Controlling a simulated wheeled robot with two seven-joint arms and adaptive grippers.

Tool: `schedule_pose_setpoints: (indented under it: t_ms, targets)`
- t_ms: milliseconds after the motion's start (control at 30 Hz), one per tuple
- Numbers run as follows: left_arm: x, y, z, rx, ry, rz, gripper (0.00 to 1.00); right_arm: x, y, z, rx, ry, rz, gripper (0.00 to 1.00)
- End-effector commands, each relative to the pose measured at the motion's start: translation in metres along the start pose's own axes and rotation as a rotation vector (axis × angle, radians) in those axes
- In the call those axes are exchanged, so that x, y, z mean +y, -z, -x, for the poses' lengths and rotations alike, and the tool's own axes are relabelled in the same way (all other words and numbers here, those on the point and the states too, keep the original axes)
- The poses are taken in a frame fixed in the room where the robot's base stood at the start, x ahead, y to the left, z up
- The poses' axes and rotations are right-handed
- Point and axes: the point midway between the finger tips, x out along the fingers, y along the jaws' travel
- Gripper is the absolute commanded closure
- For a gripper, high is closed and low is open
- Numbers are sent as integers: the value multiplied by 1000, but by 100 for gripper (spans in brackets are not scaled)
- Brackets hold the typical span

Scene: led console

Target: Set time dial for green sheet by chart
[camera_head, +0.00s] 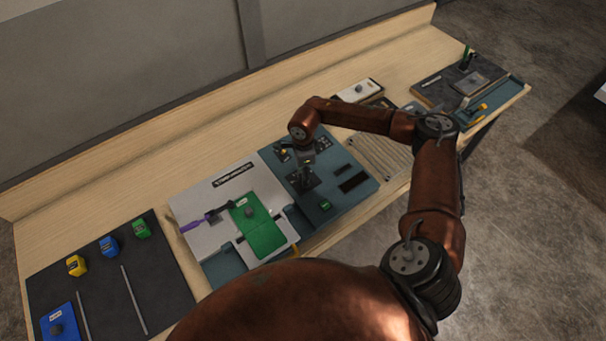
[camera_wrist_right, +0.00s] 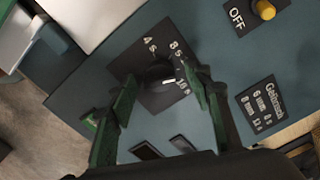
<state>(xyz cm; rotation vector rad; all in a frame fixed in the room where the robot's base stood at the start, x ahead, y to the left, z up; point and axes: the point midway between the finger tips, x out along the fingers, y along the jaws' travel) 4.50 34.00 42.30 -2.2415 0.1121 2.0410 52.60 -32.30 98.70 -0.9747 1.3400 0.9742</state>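The time dial (camera_wrist_right: 158,76) is a dark round knob on a black plate (camera_wrist_right: 140,62) with labels that look like 4 s, 8 s and 10 s. Its white mark faces the 10 s label. My right gripper (camera_wrist_right: 160,72) is open, its green-looking fingers on either side of the dial; contact cannot be told. In the head view my right gripper (camera_head: 306,176) is over the console (camera_head: 345,205). The chart (camera_wrist_right: 262,105) is a small black label with white text, too small to read fully. The green sheet (camera_head: 265,236) lies on the grey-white board left of the console. My left gripper is not in view.
A yellow knob (camera_wrist_right: 265,9) by an OFF label sits near the dial. A purple-handled tool (camera_head: 195,224) lies by the sheet. Yellow (camera_head: 76,265), blue (camera_head: 108,246) and green (camera_head: 141,228) blocks stand on the dark mat at left.

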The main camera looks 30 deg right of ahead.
Motion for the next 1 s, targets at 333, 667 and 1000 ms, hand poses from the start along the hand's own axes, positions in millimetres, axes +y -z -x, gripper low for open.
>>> schedule_pose_setpoints:
  t_ms: [333, 667, 1000]
  targets:
    - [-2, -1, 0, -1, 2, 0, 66, 0, 0, 11, 0, 1, -1, 54]
    - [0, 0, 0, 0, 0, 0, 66, -1, 0, 76, 0, 3, 0, 54]
    - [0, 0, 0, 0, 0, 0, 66, 0, 0, 118, 1, 0, 0, 54]
